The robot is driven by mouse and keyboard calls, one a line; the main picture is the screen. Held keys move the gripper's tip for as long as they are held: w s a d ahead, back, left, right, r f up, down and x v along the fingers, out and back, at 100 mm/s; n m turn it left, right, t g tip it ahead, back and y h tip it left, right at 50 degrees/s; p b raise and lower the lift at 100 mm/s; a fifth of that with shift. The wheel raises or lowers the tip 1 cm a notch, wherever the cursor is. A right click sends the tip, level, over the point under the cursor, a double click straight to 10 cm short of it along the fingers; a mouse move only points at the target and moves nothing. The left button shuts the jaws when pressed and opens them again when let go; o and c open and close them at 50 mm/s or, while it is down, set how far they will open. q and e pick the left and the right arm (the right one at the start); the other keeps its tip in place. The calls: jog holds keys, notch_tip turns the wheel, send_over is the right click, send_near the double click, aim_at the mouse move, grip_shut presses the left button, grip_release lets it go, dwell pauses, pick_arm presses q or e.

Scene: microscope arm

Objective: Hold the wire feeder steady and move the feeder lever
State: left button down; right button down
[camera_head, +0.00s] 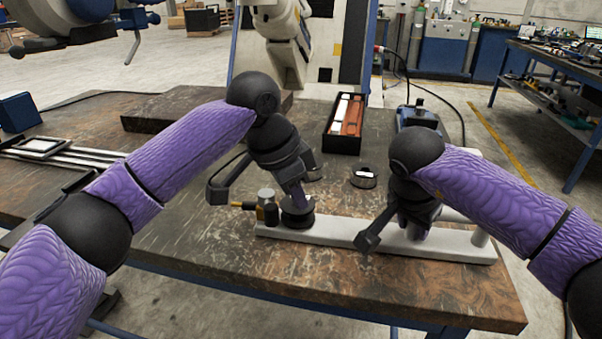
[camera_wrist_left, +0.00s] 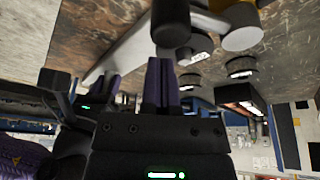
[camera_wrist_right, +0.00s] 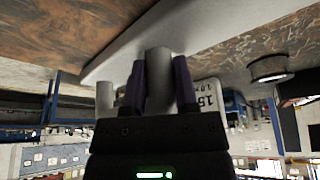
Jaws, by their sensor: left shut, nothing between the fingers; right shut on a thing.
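The wire feeder appears to be the long pale grey bar (camera_head: 340,232) with upright parts, lying on the table. Its left end carries a black round part (camera_head: 297,218), a grey-topped cylinder (camera_head: 266,196) and a brass-tipped piece (camera_head: 247,206). I cannot tell which part is the feeder lever. My right gripper (camera_head: 415,228) is shut on a grey post (camera_wrist_right: 158,80) standing from the bar, one finger on each side. My left gripper (camera_head: 297,198) is shut and empty, pointing down close above the black round part; contact is unclear. In the left wrist view its fingers (camera_wrist_left: 160,82) are together beside a black cylinder (camera_wrist_left: 170,25).
A black tray (camera_head: 344,144) with red and white pieces lies behind the bar. A small dark round part (camera_head: 363,178) stands nearer. A blue device (camera_head: 420,113) is behind my right arm.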

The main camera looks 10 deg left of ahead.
aim_at(277, 205)
pick_arm(q)
jog(key=shift+s+a, duration=0.7)
jog(key=shift+a, duration=0.2)
pick_arm(e)
jog(key=shift+r, duration=0.1)
pick_arm(q)
jog(key=shift+s+a+m, duration=0.25)
jog(key=shift+m, duration=0.35)
jog(key=shift+s+a, duration=0.15)
jog(key=shift+a, duration=0.15)
jog(key=shift+s+a, duration=0.3)
jog(key=shift+a, duration=0.6)
jog(key=shift+s+a, duration=0.25)
jog(key=shift+a, duration=0.8)
